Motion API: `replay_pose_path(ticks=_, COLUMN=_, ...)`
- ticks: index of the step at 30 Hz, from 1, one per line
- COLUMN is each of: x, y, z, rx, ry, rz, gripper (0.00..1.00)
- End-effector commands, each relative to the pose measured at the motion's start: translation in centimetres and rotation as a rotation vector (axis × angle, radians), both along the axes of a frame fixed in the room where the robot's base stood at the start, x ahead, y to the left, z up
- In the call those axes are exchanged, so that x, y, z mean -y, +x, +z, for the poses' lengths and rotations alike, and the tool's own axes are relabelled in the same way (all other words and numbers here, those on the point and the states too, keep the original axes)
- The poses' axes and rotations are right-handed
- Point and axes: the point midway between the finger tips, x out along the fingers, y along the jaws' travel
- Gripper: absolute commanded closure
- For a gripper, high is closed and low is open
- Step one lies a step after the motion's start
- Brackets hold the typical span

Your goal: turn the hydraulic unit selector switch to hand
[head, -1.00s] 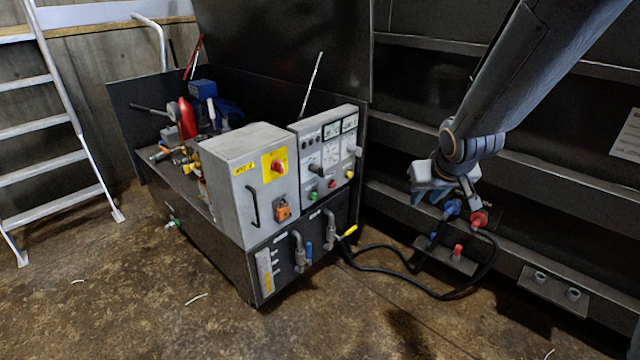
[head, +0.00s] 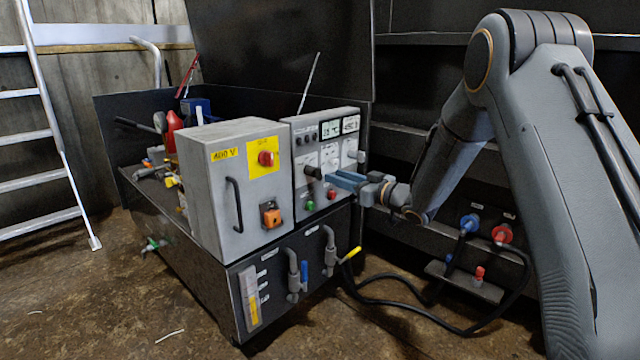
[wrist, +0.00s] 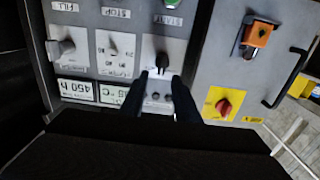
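The grey control panel (head: 325,160) stands on the hydraulic unit and carries several knobs. A black selector knob (head: 313,172) sits at its left; it also shows in the wrist view (wrist: 162,61), where the panel appears upside down. Its plate lettering is too small to read. My gripper (head: 338,179) is in front of the panel at this knob. In the wrist view my gripper's two dark fingers (wrist: 163,78) are apart, one on each side of the knob's handle end. I cannot tell whether they touch it.
A grey cabinet (head: 231,190) with a red knob on a yellow plate (head: 266,158) and an orange switch (head: 270,215) stands left of the panel. Green (head: 310,205) and red (head: 332,194) buttons sit below the knob.

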Motion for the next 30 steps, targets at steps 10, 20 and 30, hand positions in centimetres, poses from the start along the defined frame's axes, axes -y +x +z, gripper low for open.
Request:
replay_pose_path(ticks=10, x=-3.5, y=2.4, z=-0.2, rx=0.009, ry=0.008, rz=0.017, gripper=0.71)
replay_pose_path(ticks=20, x=-6.1, y=4.6, z=-0.1, rx=0.007, ry=0.009, rz=0.013, gripper=0.71)
replay_pose_path(ticks=30, x=-6.4, y=4.7, z=-0.1, rx=0.006, ry=0.008, rz=0.013, gripper=0.76)
